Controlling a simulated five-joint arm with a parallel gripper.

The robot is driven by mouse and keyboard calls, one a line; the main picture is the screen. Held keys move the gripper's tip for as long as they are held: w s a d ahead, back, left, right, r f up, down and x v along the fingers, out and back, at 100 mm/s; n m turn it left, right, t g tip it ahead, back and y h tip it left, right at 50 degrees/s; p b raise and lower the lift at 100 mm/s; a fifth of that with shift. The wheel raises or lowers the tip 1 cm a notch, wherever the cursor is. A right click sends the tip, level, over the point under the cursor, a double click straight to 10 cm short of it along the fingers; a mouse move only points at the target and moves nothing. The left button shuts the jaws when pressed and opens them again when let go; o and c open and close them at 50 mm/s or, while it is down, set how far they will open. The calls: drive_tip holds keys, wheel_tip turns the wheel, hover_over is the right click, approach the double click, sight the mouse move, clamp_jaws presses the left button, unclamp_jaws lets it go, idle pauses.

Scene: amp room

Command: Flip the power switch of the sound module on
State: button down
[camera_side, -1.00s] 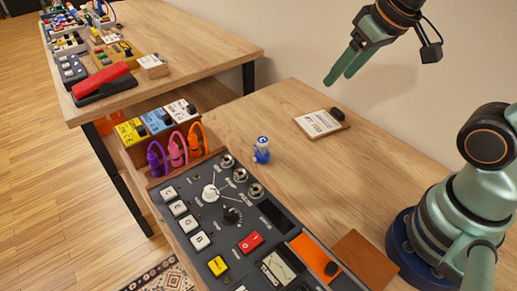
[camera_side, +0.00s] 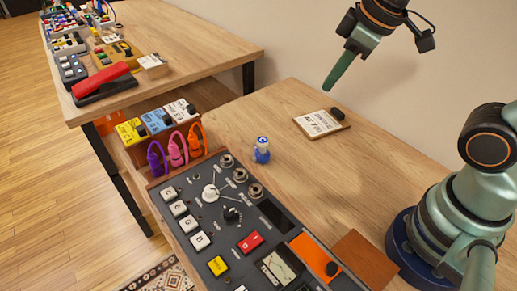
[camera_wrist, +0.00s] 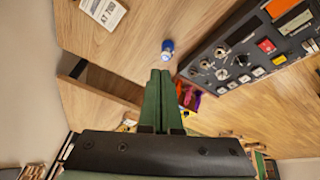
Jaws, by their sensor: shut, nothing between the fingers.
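The sound module is a dark panel (camera_side: 225,247) with knobs, jacks and white keys on the near table; it also shows at the upper right of the wrist view (camera_wrist: 228,60). I cannot tell which way the rocker is tilted. My gripper (camera_side: 328,88) is shut and empty, high above the back of the table, well away from the module. In the wrist view its green fingers (camera_wrist: 160,74) lie side by side.
A small blue-and-white figure (camera_side: 262,152) stands behind the module. A card with a black clip (camera_side: 320,123) lies at the back. Colored boxes and cables (camera_side: 158,120) crowd the module's left end.

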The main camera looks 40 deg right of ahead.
drive_tip(key=a+f+n+g, duration=0.1)
drive_tip(key=a+n+g, duration=0.2)
drive_tip(key=a+n, duration=1.05)
drive_tip(key=n+g+h, duration=0.1)
drive_tip(key=n+g, duration=0.1)
drive_tip(key=n, duration=1.4)
hover_over(258, 237)
drive_tip(key=a, duration=0.1)
wheel_tip(258, 237, down, 4)
drive_tip(key=shift+w+a+n+h, duration=0.1)
drive_tip(key=shift+a+n+h, duration=0.2)
drive_tip(key=shift+a+n, duration=0.25)
drive_tip(key=shift+f, duration=0.1)
drive_tip(key=f, duration=0.4)
drive_tip(key=d+f, duration=0.1)
drive_tip(key=f, duration=0.8)
drive_tip(key=shift+d+f, duration=0.35)
drive_tip(key=shift+f, duration=0.05)
drive_tip(key=shift+d+f, duration=0.15)
drive_tip(key=shift+f, duration=0.05)
